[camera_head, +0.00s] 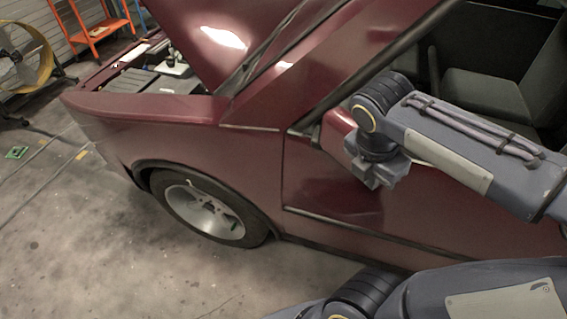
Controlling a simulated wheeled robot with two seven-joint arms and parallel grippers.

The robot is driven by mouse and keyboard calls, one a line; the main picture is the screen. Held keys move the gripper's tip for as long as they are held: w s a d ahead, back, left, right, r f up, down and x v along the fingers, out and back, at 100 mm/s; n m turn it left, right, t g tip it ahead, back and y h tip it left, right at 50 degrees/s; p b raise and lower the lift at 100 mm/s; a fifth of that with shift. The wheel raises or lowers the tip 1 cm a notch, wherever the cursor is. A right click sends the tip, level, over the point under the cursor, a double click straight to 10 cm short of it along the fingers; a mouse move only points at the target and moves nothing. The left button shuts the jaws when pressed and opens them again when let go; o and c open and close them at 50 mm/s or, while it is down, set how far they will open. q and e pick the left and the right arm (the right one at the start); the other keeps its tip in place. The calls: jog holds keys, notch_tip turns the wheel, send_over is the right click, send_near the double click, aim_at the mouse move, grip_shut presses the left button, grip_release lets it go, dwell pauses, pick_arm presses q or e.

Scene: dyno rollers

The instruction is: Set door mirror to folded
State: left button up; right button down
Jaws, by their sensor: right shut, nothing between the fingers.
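The dark red door mirror (337,128) sits at the front lower corner of the side window of the dark red car. Its left part shows; my right wrist hides the rest, so I cannot tell its exact angle to the door. My right gripper (377,181) is shut and empty, pointing down in front of the door panel, just right of and below the mirror. I cannot tell whether it touches the mirror. My other arm crosses the bottom right of the view, and its gripper is out of the picture.
The car door (320,190) fills the middle, with the front wheel (205,211) to its left. The hood (215,35) is raised. A yellow fan (22,58) and an orange rack (95,28) stand at the far left. The concrete floor (110,250) at lower left is clear.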

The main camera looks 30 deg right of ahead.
jog(key=d, duration=0.4)
jog(key=shift+d+r, duration=0.1)
jog(key=shift+d, duration=0.25)
jog(key=shift+d, duration=0.1)
dwell(0.3)
